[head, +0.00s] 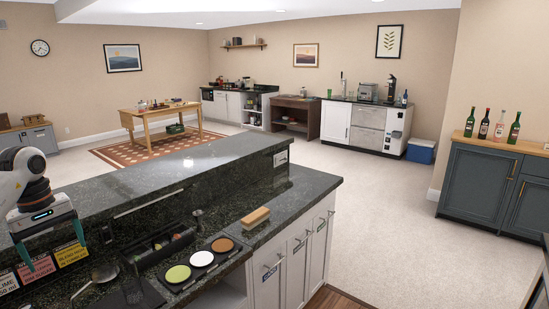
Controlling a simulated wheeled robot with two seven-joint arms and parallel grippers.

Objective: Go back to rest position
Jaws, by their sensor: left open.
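My left gripper (52,247) is at the left edge of the head view, above the dark granite bar counter (130,183). Its two fingers point down and are spread apart, with nothing seen between them. Small coloured recipe cards (70,253) stand just behind and below the fingers. My right gripper does not show.
On the lower counter are a three-well tray (201,258) with green, white and brown contents, a wooden-topped block (255,217), a dark caddy (160,245) and a metal strainer (103,273). A wooden table (150,112) stands beyond. The carpet (370,200) to the right is clear.

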